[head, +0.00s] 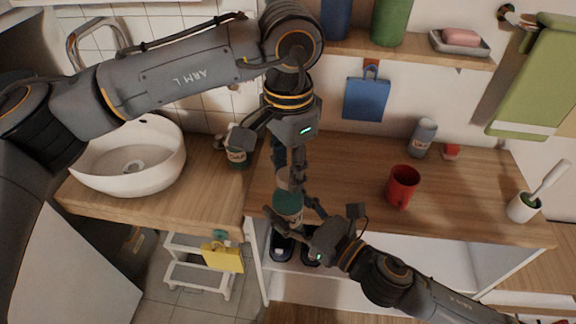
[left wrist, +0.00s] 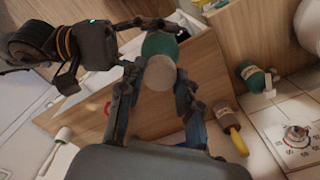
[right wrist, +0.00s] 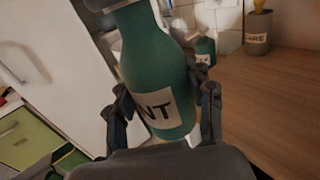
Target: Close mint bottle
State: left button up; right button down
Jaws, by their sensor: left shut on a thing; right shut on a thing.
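The mint bottle (head: 288,204) is green with a white label ending in "NT", which shows in the right wrist view (right wrist: 150,70). My right gripper (head: 292,224) is shut around its body and holds it near the counter's front edge. My left gripper (head: 296,187) reaches down from above and is shut on a pale grey round cap (left wrist: 161,73). The cap is at the bottle's top end, in line with the green body (left wrist: 160,44) in the left wrist view. I cannot tell whether the cap is seated on the neck.
A red mug (head: 402,187) stands on the wooden counter (head: 340,205), right of my grippers. The counter's middle is clear.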

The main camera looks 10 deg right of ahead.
pick_arm(q)
jog(key=o, duration=0.7)
jog(key=shift+r, duration=0.1)
jog(key=shift+r, duration=2.2)
jog(key=shift+c, duration=0.3)
